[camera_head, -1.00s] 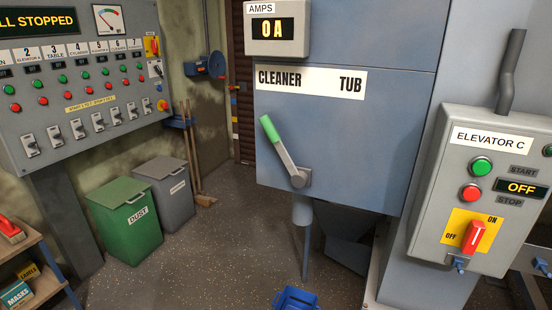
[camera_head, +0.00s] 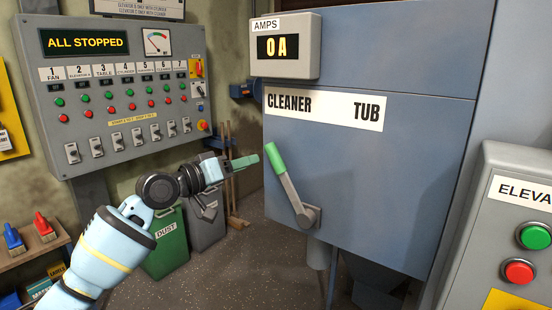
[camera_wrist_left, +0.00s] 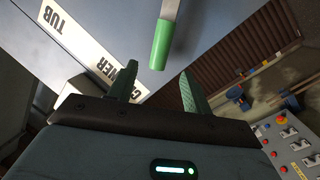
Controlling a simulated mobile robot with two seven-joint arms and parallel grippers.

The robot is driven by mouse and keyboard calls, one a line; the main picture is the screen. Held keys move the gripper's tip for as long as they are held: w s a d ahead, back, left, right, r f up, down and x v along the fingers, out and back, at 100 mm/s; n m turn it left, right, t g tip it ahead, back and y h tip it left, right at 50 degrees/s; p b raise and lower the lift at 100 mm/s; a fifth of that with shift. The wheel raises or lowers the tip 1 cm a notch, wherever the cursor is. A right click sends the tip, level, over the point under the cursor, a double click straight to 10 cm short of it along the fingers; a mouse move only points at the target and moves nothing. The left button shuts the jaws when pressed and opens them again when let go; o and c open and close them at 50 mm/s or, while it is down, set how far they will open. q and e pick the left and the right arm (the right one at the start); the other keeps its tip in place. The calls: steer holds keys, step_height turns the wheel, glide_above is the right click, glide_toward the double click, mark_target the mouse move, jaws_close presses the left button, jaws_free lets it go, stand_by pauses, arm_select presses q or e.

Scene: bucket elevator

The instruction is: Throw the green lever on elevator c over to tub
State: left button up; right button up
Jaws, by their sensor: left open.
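The lever's green grip (camera_head: 275,158) tops a grey arm on the blue-grey elevator housing (camera_head: 390,190). The lever tilts up and left, towards the CLEANER end of the white CLEANER/TUB label (camera_head: 325,106). My left gripper (camera_head: 252,161) is just left of the green grip, with its green fingers pointing at it. In the left wrist view the green grip (camera_wrist_left: 160,45) hangs ahead of the two open fingers, roughly in line with the gap between them and not visibly touching either. My right gripper is not in view.
The elevator C control box (camera_head: 510,220) stands at the right, with green and red buttons. The amps display (camera_head: 284,47) reads 0 A above the label. A control panel (camera_head: 125,95) reading ALL STOPPED, a green dust bin (camera_head: 165,245) and a grey bin (camera_head: 207,225) stand behind my left arm.

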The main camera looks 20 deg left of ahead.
mark_target(269, 157)
arm_select(q)
steer(key=shift+a, duration=0.15)
steer(key=shift+x, duration=3.85)
steer(key=shift+r, duration=0.1)
steer(key=shift+c, duration=0.2)
jaws_close()
